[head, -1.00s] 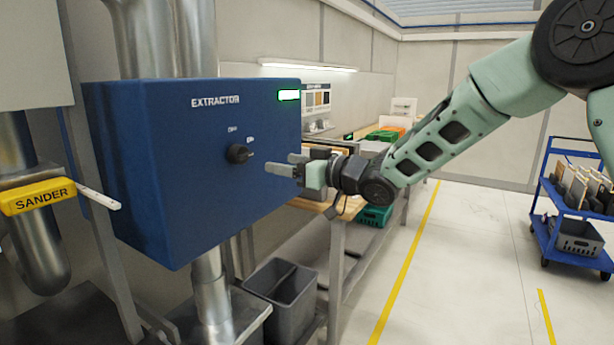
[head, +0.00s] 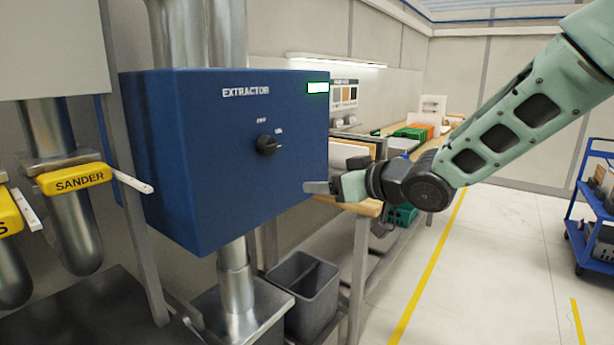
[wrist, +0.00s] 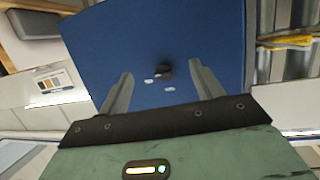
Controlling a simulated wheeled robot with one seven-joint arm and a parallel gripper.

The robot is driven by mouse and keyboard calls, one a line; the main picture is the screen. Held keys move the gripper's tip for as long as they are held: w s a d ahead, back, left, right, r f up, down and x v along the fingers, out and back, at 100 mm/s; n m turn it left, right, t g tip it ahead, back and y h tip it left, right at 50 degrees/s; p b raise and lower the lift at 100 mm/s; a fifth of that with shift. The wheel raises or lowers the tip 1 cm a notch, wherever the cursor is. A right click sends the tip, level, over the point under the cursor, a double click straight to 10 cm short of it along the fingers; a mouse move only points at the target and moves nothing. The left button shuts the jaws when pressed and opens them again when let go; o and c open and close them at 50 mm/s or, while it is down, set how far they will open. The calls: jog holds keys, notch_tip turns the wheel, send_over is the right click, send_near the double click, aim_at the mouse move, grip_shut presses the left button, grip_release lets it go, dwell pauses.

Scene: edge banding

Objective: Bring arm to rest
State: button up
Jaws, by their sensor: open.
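My gripper (head: 320,187) is in front of the right part of the blue extractor box (head: 210,180) in the head view, to the right of and below its black knob (head: 266,145). In the wrist view my gripper (wrist: 162,92) has its two fingers spread apart with nothing between them. The blue box (wrist: 200,40) and its knob (wrist: 166,72) lie beyond the fingertips, apart from them. A green light (head: 318,87) is lit at the box's upper right.
A grey bin (head: 305,290) stands below the box. A blue cart (head: 590,225) stands at right; the floor between is clear.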

jog(key=s+d+f+g+h, duration=0.2)
jog(key=s+f+g+h, duration=0.1)
jog(key=s, duration=0.9)
jog(key=s+d+f+g+h, duration=0.3)
jog(key=s+f+g, duration=0.1)
jog(key=s, duration=0.8)
jog(key=s+d+f+g+h, duration=0.2)
jog(key=s+f, duration=0.3)
jog(key=s, duration=0.7)
jog(key=shift+d+f+m+g+h, duration=0.3)
jog(key=shift+m+g+h, duration=0.1)
jog(key=shift+g+h, duration=0.4)
jog(key=shift+s, duration=0.15)
